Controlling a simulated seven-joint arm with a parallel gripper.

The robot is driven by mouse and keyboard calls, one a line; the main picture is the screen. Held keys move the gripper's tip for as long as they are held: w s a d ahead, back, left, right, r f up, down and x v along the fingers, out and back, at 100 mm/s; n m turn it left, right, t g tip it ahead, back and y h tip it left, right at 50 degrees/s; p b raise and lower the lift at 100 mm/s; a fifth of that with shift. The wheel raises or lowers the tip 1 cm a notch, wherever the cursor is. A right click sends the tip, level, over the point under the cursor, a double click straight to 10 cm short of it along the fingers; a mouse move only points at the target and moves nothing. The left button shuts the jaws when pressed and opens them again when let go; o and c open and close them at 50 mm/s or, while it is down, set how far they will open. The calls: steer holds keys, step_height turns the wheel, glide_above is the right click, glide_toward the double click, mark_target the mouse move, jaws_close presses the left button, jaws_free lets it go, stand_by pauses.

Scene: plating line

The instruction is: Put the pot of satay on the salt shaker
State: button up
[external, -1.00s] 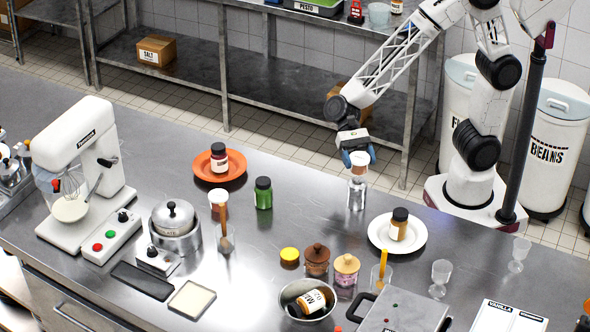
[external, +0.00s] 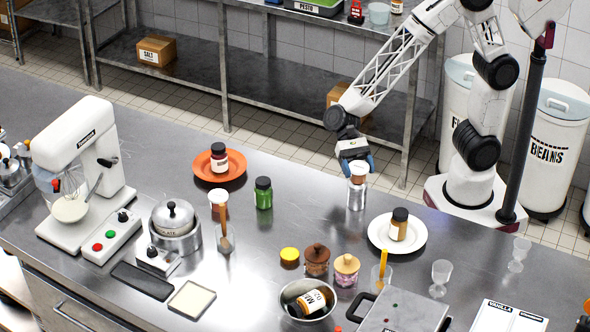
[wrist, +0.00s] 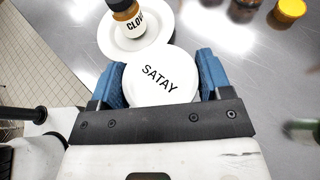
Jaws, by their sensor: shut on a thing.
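The pot of satay (external: 359,179) has a white lid and a reddish-brown body. Its lid, marked SATAY, fills the middle of the wrist view (wrist: 160,80). My gripper (external: 357,165) is shut on the pot, with a blue finger on either side. The salt shaker (external: 356,198), a clear and silvery cylinder, stands upright on the counter directly under the pot. The pot is upright and its bottom meets the shaker's top in the external view; I cannot tell whether it bears on it. The shaker is hidden in the wrist view.
A white plate (external: 378,243) with a clove jar (external: 398,224) is close to the right. A green jar (external: 263,193) and an orange plate (external: 202,177) stand to the left. Lidded pots (external: 316,260) are nearer the front. The counter around the shaker is clear.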

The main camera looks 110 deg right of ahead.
steer(key=shift+f, duration=0.15)
steer(key=o, duration=1)
steer(key=shift+c, duration=0.2)
steer(key=shift+d+r, duration=0.15)
steer(key=shift+r, duration=0.05)
steer(key=v, duration=1.1)
steer(key=shift+d+r, duration=0.15)
steer(key=shift+d, duration=0.25)
steer(key=shift+s, duration=0.1)
steer(key=s+d+r+n+t+h, duration=0.1)
steer(key=s+d+r+n+h, duration=0.1)
steer(key=s+n+h, duration=0.4)
steer(key=s+d+r+n+t+h, duration=0.1)
steer(key=s+n+h, duration=0.6)
steer(key=s, duration=1.1)
steer(key=shift+d+r+n+t+h, duration=0.3)
steer(key=shift+d+r+n, duration=0.45)
steer(key=shift+n, duration=1.65)
